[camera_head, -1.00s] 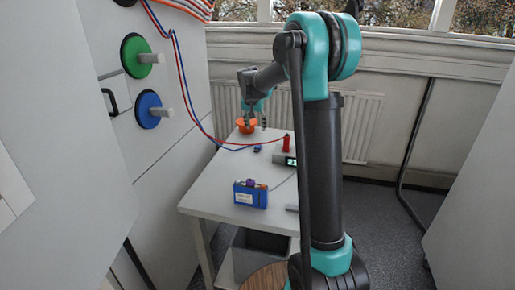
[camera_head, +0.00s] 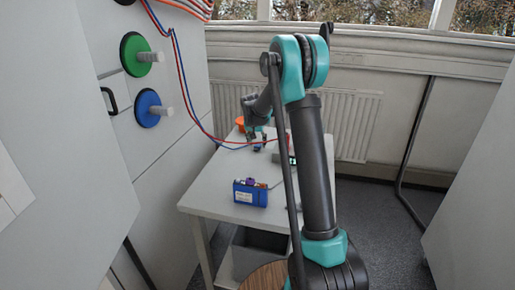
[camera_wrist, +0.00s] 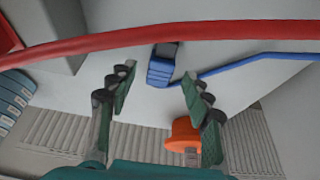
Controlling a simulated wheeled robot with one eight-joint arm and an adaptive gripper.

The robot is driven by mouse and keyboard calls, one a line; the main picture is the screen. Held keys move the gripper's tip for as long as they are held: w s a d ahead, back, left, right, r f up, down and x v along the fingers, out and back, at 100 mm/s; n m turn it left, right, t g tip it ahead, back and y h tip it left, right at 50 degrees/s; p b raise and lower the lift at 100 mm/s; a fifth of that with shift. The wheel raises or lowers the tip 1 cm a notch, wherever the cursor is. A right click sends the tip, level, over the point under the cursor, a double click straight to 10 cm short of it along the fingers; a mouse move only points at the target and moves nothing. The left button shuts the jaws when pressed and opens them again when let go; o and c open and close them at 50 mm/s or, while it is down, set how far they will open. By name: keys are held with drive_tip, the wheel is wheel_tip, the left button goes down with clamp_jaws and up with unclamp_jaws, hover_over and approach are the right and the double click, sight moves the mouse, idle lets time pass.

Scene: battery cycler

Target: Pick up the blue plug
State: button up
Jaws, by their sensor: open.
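The blue plug (camera_wrist: 161,70) lies on the grey table (camera_head: 226,190), with a blue cable running off to the right in the wrist view. My gripper (camera_wrist: 157,76) is open, with one finger on either side of the plug in that view. The fingers look apart from the plug, and nothing is held. In the head view, my gripper (camera_head: 257,139) is low over the far part of the table, and the plug is hard to make out by the fingers.
A red cable (camera_wrist: 160,34) crosses the wrist view in front of the plug. An orange object (camera_wrist: 182,134) sits behind the right finger. A blue battery pack (camera_head: 250,194) stands nearer on the table.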

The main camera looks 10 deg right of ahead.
drive_tip(key=shift+w+d+f, duration=0.1)
drive_tip(key=shift+w+f, duration=0.1)
drive_tip(key=shift+f, duration=0.25)
drive_tip(key=shift+c, duration=0.6)
clamp_jaws()
drive_tip(key=shift+r, duration=0.1)
